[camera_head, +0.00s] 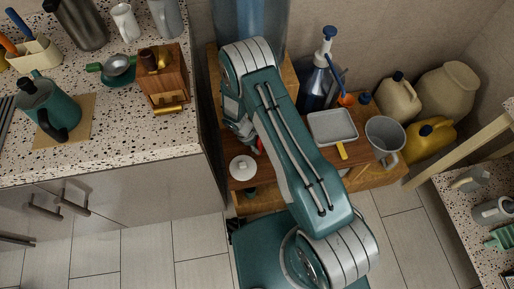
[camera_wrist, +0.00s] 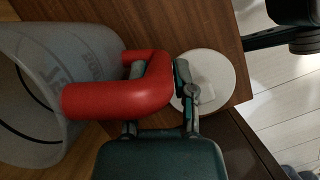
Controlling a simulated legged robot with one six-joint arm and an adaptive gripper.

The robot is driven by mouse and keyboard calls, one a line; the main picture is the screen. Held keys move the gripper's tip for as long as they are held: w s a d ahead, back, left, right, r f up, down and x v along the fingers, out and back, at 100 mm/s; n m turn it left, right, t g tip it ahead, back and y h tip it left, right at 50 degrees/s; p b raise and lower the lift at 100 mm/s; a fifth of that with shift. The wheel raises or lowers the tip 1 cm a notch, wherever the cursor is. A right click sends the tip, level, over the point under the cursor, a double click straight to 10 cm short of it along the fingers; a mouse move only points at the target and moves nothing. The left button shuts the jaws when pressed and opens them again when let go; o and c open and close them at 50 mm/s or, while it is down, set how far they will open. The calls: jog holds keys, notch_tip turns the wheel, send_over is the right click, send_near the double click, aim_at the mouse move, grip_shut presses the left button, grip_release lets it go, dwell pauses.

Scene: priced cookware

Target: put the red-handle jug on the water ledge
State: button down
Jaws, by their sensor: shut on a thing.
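The red-handle jug (camera_wrist: 85,42) is a grey, cloudy vessel lying across the left of the wrist view, with its open mouth facing left. Its thick red handle (camera_wrist: 115,97) is between the fingers of my gripper (camera_wrist: 158,88), which is shut on it. In the head view my gripper (camera_head: 246,130) is over the left part of a low wooden bench, and only a speck of red shows there; my arm hides most of the jug. A wooden ledge (camera_head: 290,82) with a large blue water bottle (camera_head: 250,18) stands behind my arm. I cannot tell how far the jug is from it.
A white round lid (camera_head: 243,167) is close beside my gripper.

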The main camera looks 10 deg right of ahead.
jog(key=shift+w+f, duration=0.1)
jog(key=shift+f, duration=0.75)
jog(key=shift+d, duration=0.15)
jog(key=shift+c, duration=2.2)
grip_release()
